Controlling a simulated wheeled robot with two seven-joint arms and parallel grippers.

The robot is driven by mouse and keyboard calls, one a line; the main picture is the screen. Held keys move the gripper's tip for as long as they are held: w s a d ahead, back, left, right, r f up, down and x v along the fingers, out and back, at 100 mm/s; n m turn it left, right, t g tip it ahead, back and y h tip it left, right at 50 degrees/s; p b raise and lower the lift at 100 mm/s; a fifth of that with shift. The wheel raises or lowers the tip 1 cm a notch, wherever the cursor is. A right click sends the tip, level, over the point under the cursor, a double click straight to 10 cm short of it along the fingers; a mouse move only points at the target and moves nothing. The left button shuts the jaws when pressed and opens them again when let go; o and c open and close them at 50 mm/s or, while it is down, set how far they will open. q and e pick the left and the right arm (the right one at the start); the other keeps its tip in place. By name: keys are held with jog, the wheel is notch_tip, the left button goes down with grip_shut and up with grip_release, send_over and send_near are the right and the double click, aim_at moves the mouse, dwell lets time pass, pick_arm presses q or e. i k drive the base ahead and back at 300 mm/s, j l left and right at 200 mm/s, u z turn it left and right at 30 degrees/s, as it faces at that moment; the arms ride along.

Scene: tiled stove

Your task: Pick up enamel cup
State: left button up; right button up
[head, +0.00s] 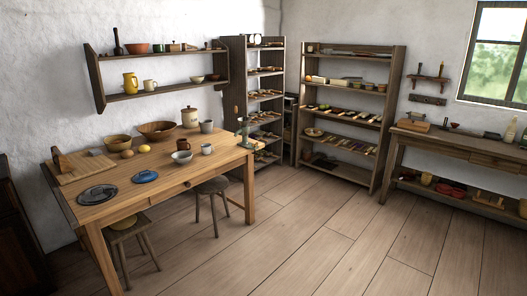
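Several cup-like vessels stand on the wooden table (225,163) at the left. A small pale cup (206,149) stands near its right end, beside a grey-white bowl (182,157). A brown mug (183,145) stands just behind the bowl. A grey cup (207,127) stands farther back, right of a lidded cream jar (189,117). A cream mug (150,85) is on the wall shelf. I cannot tell for certain which of these is enamel; the small pale cup looks most like it. Neither of my grippers is in view.
Wooden bowls (157,130), a cutting board (88,168), a dark plate (97,194) and a blue object (145,176) share the table. Stools (212,187) stand at its front. Shelving racks (350,110) and a workbench (470,145) line the back and right. The plank floor (300,235) is clear.

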aim_at(208, 150)
jog(key=i, duration=2.35)
